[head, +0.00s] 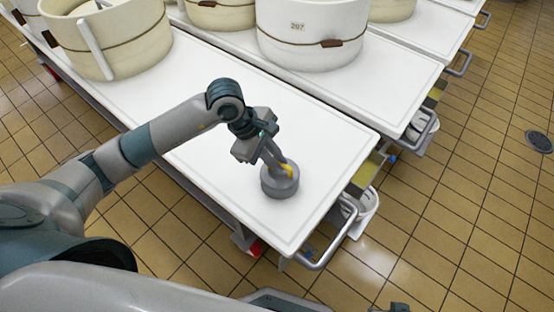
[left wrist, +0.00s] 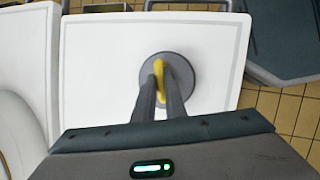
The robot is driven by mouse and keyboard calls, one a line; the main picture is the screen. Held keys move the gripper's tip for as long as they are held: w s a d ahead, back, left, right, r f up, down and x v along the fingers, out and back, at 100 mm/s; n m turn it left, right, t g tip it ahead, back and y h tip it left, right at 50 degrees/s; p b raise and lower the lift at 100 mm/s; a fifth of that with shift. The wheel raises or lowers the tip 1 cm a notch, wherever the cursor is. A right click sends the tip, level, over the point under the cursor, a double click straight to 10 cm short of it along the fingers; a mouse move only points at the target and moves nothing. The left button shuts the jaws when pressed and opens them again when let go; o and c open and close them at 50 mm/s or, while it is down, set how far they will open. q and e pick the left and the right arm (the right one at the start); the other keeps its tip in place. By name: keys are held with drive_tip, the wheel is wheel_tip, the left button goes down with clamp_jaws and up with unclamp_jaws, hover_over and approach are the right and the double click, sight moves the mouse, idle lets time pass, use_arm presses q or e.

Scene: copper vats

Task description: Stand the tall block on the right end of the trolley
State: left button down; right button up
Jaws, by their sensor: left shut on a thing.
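A grey round block (head: 279,184) with a yellow grip on top is at the right end of the white trolley top (head: 325,150). It looks squat and upright, and no other block shows. It seems to rest on the trolley, though a small gap underneath cannot be ruled out. My left gripper (head: 283,168) is shut on its yellow grip from above. In the left wrist view, the fingers close on the yellow grip (left wrist: 160,70) in the middle of the round grey top.
Cream round vats (head: 108,45) stand at the trolley's left end and on neighbouring white trolleys (head: 400,100). A metal handle (head: 335,240) sticks out at the trolley's right end. The surface around the block is clear. A dark part at the bottom edge may be my right gripper.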

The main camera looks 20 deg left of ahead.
use_arm(q)
drive_tip(key=shift+w+r, duration=0.1)
drive_tip(key=c, duration=1.7)
unclamp_jaws()
drive_tip(key=shift+c, duration=0.2)
drive_tip(key=shift+f, duration=0.2)
drive_tip(key=shift+r+p, duration=1.7)
drive_tip(key=shift+r, duration=1.9)
